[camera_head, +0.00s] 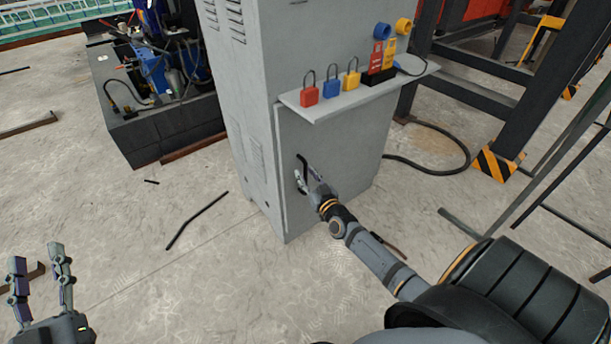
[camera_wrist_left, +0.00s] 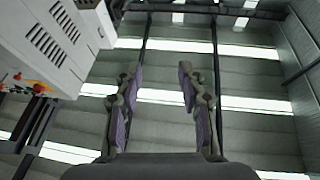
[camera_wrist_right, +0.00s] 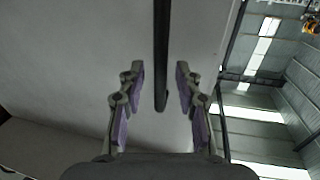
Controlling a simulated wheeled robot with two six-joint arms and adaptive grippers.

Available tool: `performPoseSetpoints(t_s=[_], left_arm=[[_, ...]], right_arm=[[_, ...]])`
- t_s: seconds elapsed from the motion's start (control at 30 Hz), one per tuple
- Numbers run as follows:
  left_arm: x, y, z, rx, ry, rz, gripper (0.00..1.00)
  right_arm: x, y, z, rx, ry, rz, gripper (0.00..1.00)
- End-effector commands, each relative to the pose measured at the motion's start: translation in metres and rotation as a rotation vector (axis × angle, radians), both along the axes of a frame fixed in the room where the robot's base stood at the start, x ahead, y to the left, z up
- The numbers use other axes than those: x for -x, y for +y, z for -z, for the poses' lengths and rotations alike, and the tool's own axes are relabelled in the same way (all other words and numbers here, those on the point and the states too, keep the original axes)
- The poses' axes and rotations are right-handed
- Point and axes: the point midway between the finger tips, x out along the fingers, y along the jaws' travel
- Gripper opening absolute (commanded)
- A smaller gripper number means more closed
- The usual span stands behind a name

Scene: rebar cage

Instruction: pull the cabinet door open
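The grey cabinet (camera_head: 243,95) stands in the middle of the head view. Its front door (camera_head: 345,150) lies below a small shelf and looks shut. A black vertical bar handle (camera_head: 304,172) is near the door's left edge. My right gripper (camera_head: 306,182) is at the handle. In the right wrist view, the handle (camera_wrist_right: 162,50) runs between the open fingers (camera_wrist_right: 157,80), with a gap visible on both sides. My left gripper (camera_head: 38,256) is open and empty over the floor at the lower left, away from the cabinet.
The shelf (camera_head: 358,96) holds red, blue and yellow padlocks and lockout tags above the handle. A machine on a dark base (camera_head: 170,130) stands at the left. A steel frame with a striped foot (camera_head: 497,164) stands at the right. Floor before the door is mostly clear.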

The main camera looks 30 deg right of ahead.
Motion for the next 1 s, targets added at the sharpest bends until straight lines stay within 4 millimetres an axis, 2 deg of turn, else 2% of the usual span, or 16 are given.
performPoseSetpoints(t_s=[0.2, 0.57, 0.8, 1.0], left_arm=[[0.009, -0.001, -0.03, -0.002, -0.13, 0.002, 0.4], [0.012, -0.001, -0.037, -0.003, -0.159, 0.001, 0.4], [0.012, -0.001, -0.037, -0.003, -0.159, 0.001, 0.4], [0.012, -0.001, -0.037, -0.003, -0.159, 0.001, 0.4]], right_arm=[[-0.008, -0.001, 0.0, 0.0, 0.0, 0.0, 0.34], [-0.01, -0.001, -0.001, 0.0, 0.0, -0.001, 0.34], [-0.01, -0.001, 0.0, 0.0, 0.0, 0.0, 0.02], [-0.01, -0.001, 0.0, 0.0, 0.0, -0.001, 0.0]])
